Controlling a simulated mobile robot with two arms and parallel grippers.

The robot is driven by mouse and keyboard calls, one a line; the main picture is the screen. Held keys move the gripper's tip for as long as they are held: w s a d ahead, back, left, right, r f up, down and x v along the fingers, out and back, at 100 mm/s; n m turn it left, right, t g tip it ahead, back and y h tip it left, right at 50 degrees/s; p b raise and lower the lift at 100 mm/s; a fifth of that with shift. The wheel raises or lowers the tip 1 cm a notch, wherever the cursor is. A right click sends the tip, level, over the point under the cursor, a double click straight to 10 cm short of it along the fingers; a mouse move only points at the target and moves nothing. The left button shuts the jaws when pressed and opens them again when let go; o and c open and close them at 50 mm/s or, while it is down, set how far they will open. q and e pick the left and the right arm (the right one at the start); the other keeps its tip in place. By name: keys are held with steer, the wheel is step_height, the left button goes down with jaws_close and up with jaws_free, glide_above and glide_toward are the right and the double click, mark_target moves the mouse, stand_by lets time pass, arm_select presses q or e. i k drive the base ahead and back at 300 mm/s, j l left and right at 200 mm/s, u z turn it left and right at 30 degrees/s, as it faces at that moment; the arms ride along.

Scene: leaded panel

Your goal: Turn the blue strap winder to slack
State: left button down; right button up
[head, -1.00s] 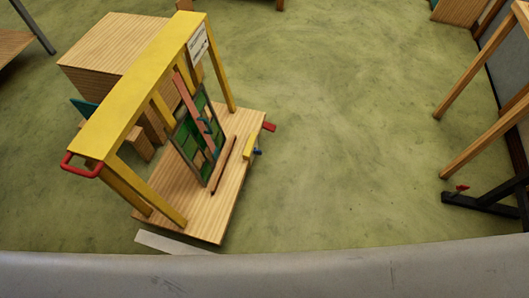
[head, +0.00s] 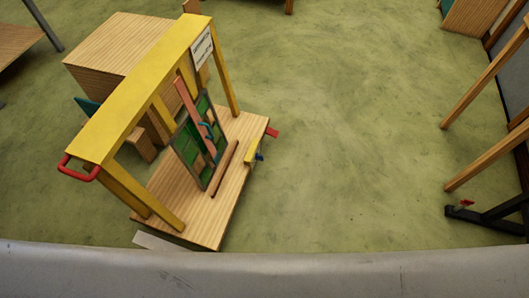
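A yellow frame (head: 140,85) stands over a wooden base (head: 208,222), with a leaded panel (head: 187,150) of green panes leaning upright inside it. A salmon-coloured strip (head: 190,103) runs down across the panel. One small blue part (head: 260,156) sits at the base's right edge, beside a yellow block (head: 251,151). Another small blue part (head: 208,131) shows against the panel. I cannot tell which is the strap winder, or how it is turned. Neither of my grippers is in view.
A red part (head: 272,132) sticks out from the base's right edge, and a red handle (head: 78,168) from the yellow frame's near end. A wooden box (head: 115,45) stands behind. A wooden frame (head: 485,80) stands at right. The green floor (head: 350,130) between is clear.

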mark_target(259, 157)
steer(key=i+l+u, duration=0.4)
steer(key=l, duration=0.3)
steer(key=i+l+u, duration=0.2)
steer(key=i+l, duration=0.05)
steer(key=l, duration=0.1)
